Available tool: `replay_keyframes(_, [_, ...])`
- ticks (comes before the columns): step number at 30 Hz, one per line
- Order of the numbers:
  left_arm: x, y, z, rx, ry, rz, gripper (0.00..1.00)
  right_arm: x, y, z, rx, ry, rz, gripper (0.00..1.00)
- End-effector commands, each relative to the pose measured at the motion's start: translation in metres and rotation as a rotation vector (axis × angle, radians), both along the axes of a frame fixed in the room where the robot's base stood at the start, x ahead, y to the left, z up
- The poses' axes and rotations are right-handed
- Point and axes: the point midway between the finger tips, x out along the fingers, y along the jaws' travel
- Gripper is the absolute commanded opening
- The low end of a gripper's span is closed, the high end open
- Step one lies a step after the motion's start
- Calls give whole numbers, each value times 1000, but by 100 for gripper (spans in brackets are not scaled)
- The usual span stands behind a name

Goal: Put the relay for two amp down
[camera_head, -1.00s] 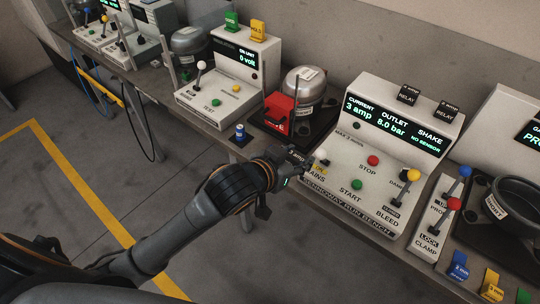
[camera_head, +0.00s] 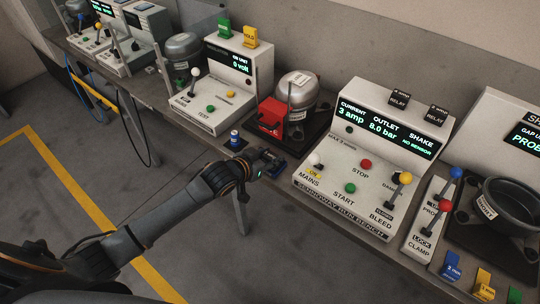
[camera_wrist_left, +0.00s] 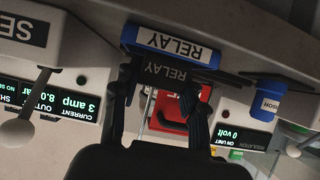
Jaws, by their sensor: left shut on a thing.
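My left gripper (camera_head: 268,163) is at the front edge of the bench, left of the run bench console (camera_head: 345,175). It is shut on a dark relay (camera_wrist_left: 167,72), whose lettering reads upside down between the fingers in the left wrist view. A blue piece with a white RELAY label (camera_wrist_left: 170,45) lies just beyond the held relay; a bit of blue (camera_head: 279,171) shows by the fingertips in the head view. I cannot tell whether the two touch. Two other dark relays (camera_head: 399,98) (camera_head: 437,115) stand on top of the console. My right gripper is not in view.
The console's screen (camera_head: 385,130) reads 3 amp, 8.0 bar. A red block (camera_head: 270,118) and a metal compressor (camera_head: 299,90) stand on a dark pallet behind the gripper. A blue can (camera_head: 235,140) is to its left. Levers (camera_head: 404,178) rise at the right.

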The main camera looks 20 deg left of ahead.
Motion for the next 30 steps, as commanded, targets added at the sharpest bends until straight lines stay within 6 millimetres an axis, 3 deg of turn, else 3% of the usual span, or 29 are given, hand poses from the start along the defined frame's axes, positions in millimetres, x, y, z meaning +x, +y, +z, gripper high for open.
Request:
replay_keyframes(12, [0,-1,-7,-2,0,0,10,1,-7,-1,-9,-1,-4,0])
replay_keyframes(13, [0,-1,-7,-2,0,0,46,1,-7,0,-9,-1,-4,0])
replay_keyframes(16, [0,-1,-7,-1,0,0,65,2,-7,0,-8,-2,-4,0])
replay_keyframes(30, [-1,-1,-7,0,0,-1,65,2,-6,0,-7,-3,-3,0])
